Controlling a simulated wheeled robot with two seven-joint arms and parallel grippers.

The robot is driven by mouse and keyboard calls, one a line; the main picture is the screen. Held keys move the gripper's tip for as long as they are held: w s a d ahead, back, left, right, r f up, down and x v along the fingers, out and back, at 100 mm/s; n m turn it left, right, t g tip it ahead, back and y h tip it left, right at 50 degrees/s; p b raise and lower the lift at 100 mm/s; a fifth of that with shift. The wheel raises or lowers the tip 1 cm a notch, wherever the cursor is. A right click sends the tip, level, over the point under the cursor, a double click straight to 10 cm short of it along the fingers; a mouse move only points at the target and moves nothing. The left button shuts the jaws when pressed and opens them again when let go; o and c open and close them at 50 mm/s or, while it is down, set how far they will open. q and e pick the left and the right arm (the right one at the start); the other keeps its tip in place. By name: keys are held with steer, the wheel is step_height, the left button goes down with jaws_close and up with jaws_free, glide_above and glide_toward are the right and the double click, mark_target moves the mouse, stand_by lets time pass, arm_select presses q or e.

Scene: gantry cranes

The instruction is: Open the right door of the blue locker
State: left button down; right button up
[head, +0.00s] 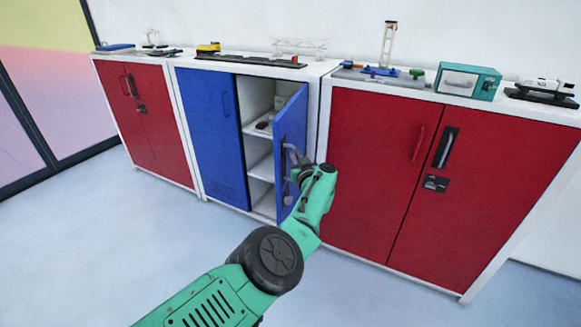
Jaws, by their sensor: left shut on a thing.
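The blue locker (180,66) stands between two red lockers. Its left door (208,130) is shut. Its right door (290,125) stands well open, swung out toward me, and white shelves show inside. My left gripper (291,165) is at the right door's handle (289,152), shut on it. The gripper's wrist hides part of the handle and the door's lower edge. My right gripper is not in view.
A red locker (375,140) stands close on the right and another red locker (150,135) on the left, both shut. Models and a teal box (466,80) stand on top. The grey floor (90,240) in front is clear.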

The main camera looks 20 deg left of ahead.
arm_select(q)
steer(key=shift+w+d+r+y, duration=0.1)
steer(key=shift+d+r+y, duration=0.2)
steer(key=shift+d, duration=0.05)
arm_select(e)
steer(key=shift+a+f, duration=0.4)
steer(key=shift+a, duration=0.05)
arm_select(q)
steer(key=c, duration=1.2)
jaws_free()
steer(key=shift+o, duration=0.2)
steer(key=shift+w+f, duration=0.15)
steer(key=shift+f, duration=0.05)
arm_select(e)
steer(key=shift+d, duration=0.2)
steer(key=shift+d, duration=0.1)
